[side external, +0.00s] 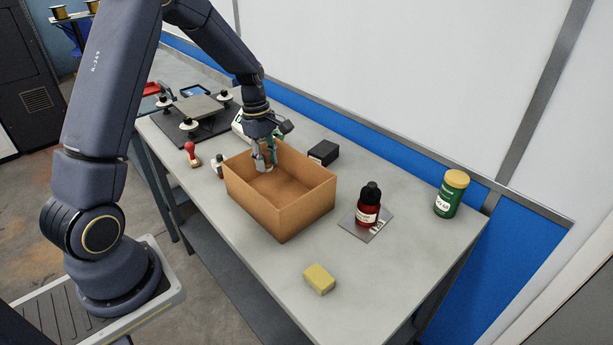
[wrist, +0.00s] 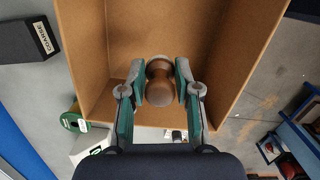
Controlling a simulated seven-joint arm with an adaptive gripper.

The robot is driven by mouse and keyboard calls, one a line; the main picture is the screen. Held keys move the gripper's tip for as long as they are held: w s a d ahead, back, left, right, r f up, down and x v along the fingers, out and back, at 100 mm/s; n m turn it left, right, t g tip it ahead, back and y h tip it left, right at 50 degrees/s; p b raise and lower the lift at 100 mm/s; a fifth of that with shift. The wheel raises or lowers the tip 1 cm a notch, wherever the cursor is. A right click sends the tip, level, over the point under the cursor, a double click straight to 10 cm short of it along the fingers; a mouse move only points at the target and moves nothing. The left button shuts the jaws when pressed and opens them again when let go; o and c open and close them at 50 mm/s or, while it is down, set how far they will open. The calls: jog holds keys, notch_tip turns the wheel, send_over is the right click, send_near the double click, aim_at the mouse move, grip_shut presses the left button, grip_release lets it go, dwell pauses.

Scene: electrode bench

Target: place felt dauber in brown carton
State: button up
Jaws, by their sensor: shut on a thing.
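The brown carton (side external: 309,208) is an open-topped box standing on the grey bench. My gripper (side external: 264,158) points down at the carton's back left part, with its fingertips below the rim level in the side view. In the wrist view my gripper (wrist: 161,70) is shut on the felt dauber (wrist: 160,88), a brown wooden turned piece with a rounded end. The dauber lies between the two finger pads, over the inside of the carton (wrist: 215,40). The dauber's far end is hidden, and I cannot tell whether it touches the carton floor.
A black box (side external: 323,152) stands behind the carton. A red bottle (side external: 367,207) stands on a metal plate to its right, with a green tin (side external: 452,194) farther right. A yellow block (side external: 319,279) lies in front. A red-handled stamp (side external: 191,154) stands to the left.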

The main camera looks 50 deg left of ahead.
aim_at(271, 192)
notch_tip(271, 192, down, 8)
jog(key=shift+r, duration=0.15)
dwell(0.3)
jog(key=shift+f, duration=0.2)
jog(key=o, duration=1)
jog(key=shift+o, duration=0.2)
